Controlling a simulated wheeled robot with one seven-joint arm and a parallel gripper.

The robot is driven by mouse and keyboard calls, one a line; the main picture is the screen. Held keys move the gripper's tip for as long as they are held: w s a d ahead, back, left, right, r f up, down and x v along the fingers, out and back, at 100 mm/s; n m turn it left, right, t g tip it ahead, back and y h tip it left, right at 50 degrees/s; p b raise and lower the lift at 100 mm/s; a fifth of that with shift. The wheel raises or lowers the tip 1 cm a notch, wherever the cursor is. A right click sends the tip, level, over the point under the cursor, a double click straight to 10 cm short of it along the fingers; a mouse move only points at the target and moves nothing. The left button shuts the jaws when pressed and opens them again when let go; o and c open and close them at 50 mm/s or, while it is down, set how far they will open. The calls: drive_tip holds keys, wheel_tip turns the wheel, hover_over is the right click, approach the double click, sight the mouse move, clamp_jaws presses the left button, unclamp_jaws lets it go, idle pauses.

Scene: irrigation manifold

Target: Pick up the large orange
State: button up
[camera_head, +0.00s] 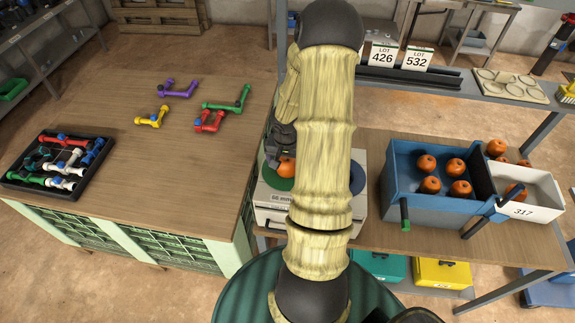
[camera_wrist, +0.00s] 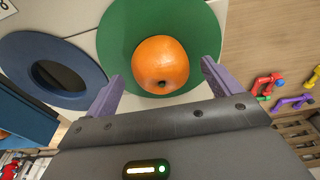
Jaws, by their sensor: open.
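An orange (camera_head: 287,167) sits on a round green pad on top of a white box-like unit (camera_head: 270,215), partly hidden behind my arm in the head view. In the wrist view the orange (camera_wrist: 160,65) lies on the green pad (camera_wrist: 118,20), just ahead of my gripper (camera_wrist: 160,82). The two purple fingers are spread apart, one on each side of the orange's near edge, with gaps to it. My gripper is open and holds nothing. Several more oranges (camera_head: 426,163) sit in a blue bin, and others (camera_head: 497,147) are in and near a white bin.
A blue ring-shaped pad (camera_wrist: 20,60) is beside the green one. The blue bin (camera_head: 400,180) and the white bin marked 317 (camera_head: 545,195) stand on the right table. Coloured pipe fittings (camera_head: 210,122) and a black tray (camera_head: 15,183) lie on the left table.

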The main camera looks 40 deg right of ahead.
drive_tip(key=shift+w+f, duration=0.1)
drive_tip(key=shift+f, duration=0.65)
drive_tip(key=c, duration=1.1)
